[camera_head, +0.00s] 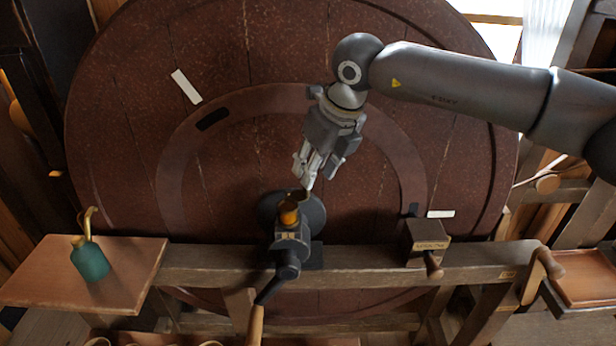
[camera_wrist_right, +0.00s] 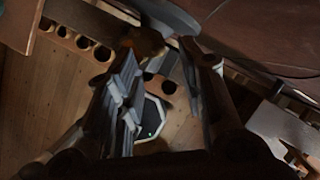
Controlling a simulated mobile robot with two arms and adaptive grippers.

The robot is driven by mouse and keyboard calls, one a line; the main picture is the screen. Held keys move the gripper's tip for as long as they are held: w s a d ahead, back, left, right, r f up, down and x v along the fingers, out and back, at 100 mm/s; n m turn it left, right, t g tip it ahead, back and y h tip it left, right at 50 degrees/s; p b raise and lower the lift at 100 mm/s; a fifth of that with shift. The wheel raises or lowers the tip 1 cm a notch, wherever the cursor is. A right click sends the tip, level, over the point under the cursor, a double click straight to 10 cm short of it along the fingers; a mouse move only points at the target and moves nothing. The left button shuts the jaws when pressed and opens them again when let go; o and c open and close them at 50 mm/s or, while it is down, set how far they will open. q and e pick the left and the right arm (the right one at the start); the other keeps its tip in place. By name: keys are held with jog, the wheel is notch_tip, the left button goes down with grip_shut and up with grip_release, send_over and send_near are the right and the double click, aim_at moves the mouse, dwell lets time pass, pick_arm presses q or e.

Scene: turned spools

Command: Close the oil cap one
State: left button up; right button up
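The dark device on the beam has a small amber oil cup (camera_head: 288,216). A brown cap (camera_head: 301,195) appears raised at the cup's upper right side, directly below my right gripper (camera_head: 304,180). The gripper points down, and its tips are at or just above the cap; contact cannot be told. In the right wrist view, the two fingers of my right gripper (camera_wrist_right: 165,58) stand apart with a gap between them. A blurred brown-orange piece (camera_wrist_right: 145,38), probably the oil cup or cap, shows near the left fingertip. My left gripper is not in view.
A green oil can (camera_head: 90,262) with a brass spout stands on a wooden shelf (camera_head: 40,280) at left. A labelled dark box (camera_head: 424,240) with a handle sits on the wooden beam (camera_head: 375,262). A large brown wheel (camera_head: 240,110) rises close behind.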

aim_at(297, 191)
jog(key=shift+p+x, duration=0.85)
jog(key=shift+x, duration=1.9)
